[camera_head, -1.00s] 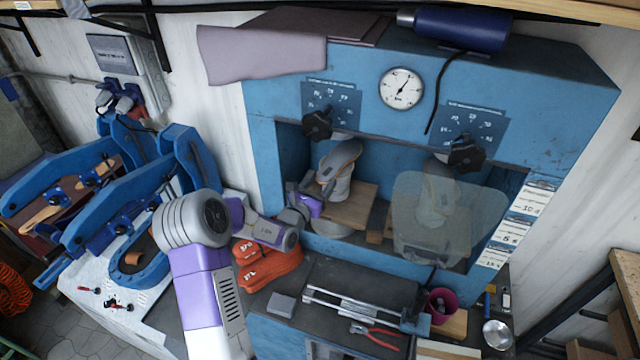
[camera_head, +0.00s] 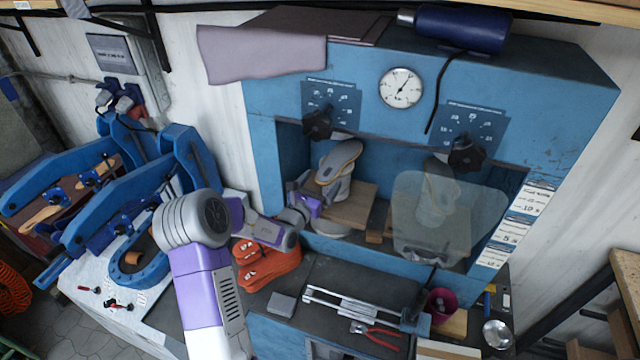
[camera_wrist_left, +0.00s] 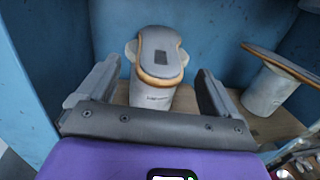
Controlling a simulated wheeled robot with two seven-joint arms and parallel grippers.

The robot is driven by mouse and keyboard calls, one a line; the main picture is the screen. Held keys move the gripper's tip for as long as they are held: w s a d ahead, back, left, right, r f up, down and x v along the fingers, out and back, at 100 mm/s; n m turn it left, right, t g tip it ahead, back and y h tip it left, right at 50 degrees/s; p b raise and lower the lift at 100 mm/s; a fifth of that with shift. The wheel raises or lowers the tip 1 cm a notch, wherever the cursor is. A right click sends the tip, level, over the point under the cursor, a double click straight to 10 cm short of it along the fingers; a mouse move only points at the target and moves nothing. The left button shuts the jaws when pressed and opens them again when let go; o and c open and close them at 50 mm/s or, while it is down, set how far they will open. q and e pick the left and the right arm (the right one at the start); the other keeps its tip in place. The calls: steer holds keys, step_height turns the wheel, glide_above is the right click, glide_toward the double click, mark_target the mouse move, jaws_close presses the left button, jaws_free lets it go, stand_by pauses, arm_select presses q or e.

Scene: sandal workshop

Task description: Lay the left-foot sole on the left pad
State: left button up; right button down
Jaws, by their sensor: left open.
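A grey sole with a tan edge (camera_head: 342,155) lies on top of the pale left pad (camera_head: 338,188), inside the left bay of the blue press. It also shows in the left wrist view (camera_wrist_left: 160,55), with the pad (camera_wrist_left: 152,95) beneath it. My left gripper (camera_head: 312,196) is at the front left of this pad. In the left wrist view my left gripper's fingers (camera_wrist_left: 155,80) are apart, one on each side of the sole and pad, with gaps visible. Part of the pad is hidden behind the gripper in the head view. My right gripper is not in view.
The right pad with another sole (camera_wrist_left: 285,65) stands to the right, behind a translucent guard (camera_head: 425,225) in the head view. The press's blue side wall (camera_wrist_left: 55,60) is close on the left. Orange items (camera_head: 268,262) lie below my forearm.

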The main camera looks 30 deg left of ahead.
arm_select(q)
steer(key=shift+s, duration=0.1)
steer(key=s, duration=0.7)
steer(key=shift+s+d, duration=0.35)
steer(key=shift+s, duration=0.05)
stand_by(1.1)
